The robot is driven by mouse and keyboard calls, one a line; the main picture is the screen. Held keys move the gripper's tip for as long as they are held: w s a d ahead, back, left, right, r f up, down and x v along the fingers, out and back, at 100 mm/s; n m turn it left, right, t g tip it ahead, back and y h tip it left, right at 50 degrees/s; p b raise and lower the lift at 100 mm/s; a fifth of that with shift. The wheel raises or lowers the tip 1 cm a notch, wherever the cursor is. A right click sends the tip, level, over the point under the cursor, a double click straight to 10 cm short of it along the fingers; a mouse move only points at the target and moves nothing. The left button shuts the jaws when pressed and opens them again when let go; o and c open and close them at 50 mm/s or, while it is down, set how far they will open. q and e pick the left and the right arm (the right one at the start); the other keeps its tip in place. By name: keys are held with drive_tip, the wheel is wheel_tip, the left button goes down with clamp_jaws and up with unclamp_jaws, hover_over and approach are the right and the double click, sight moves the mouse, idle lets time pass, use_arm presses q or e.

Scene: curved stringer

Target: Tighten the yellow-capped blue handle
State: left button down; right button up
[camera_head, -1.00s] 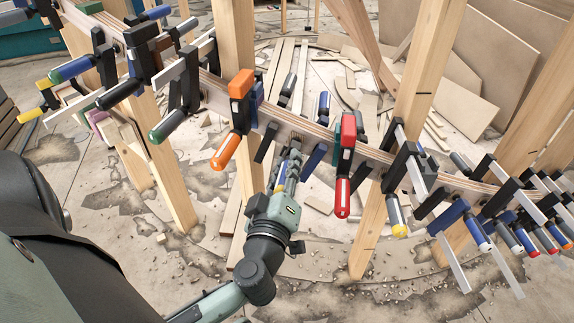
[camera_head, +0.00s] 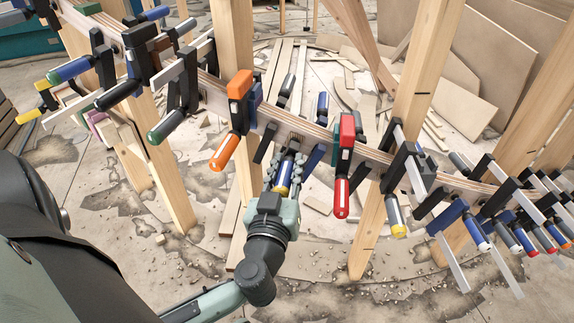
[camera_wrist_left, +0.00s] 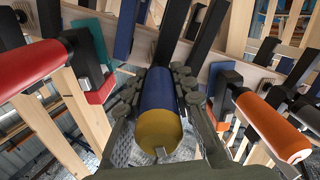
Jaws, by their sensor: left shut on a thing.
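The blue handle (camera_head: 286,173) with its yellow cap (camera_head: 282,190) belongs to a clamp on the curved stringer (camera_head: 300,124), between the orange clamp and the red clamp. My left gripper (camera_head: 284,172) reaches it from below and is shut around it. In the left wrist view, the blue handle (camera_wrist_left: 158,90) lies between the two fingers of my left gripper (camera_wrist_left: 160,92), with the yellow cap (camera_wrist_left: 158,135) facing the camera. The part of the handle's sides behind the fingers is hidden. My right gripper is not in view.
The orange-handled clamp (camera_head: 224,152) is close on the left and the red-handled clamp (camera_head: 342,196) close on the right. More clamps line the stringer both ways. Wooden posts (camera_head: 374,222) stand below it. Open floor with debris (camera_head: 330,270) lies in front.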

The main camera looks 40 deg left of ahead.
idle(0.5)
use_arm(q)
drive_tip(key=c, duration=1.3)
unclamp_jaws()
drive_tip(key=shift+s, duration=0.1)
drive_tip(key=v, duration=1.2)
